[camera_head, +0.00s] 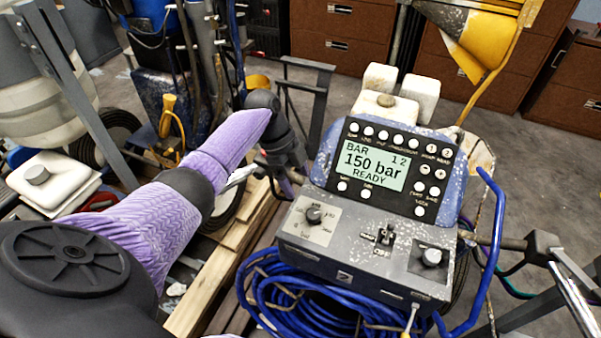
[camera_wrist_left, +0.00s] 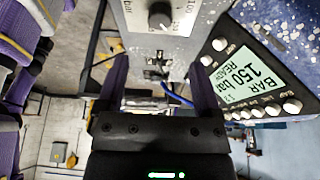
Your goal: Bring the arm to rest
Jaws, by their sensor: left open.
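My left arm (camera_head: 215,160), in a purple sleeve, reaches in from the left of the head view. Its left gripper (camera_head: 284,172) hangs beside the left edge of the line striper's control panel (camera_head: 335,245). In the left wrist view the left gripper (camera_wrist_left: 160,88) shows two dark fingers spread apart with nothing held between them. The panel's knob (camera_wrist_left: 160,14) and its display (camera_wrist_left: 255,80) lie just beyond the fingers. In the head view the display (camera_head: 375,168) reads 150 bar, READY. My right gripper is in neither view.
A coiled blue hose (camera_head: 290,295) hangs below the panel. Wooden planks (camera_head: 215,275) lie under my left arm. A blue machine (camera_head: 165,100) with hoses stands behind the arm. Brown drawer cabinets (camera_head: 345,50) line the back. Grey floor (camera_head: 535,150) is open at right.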

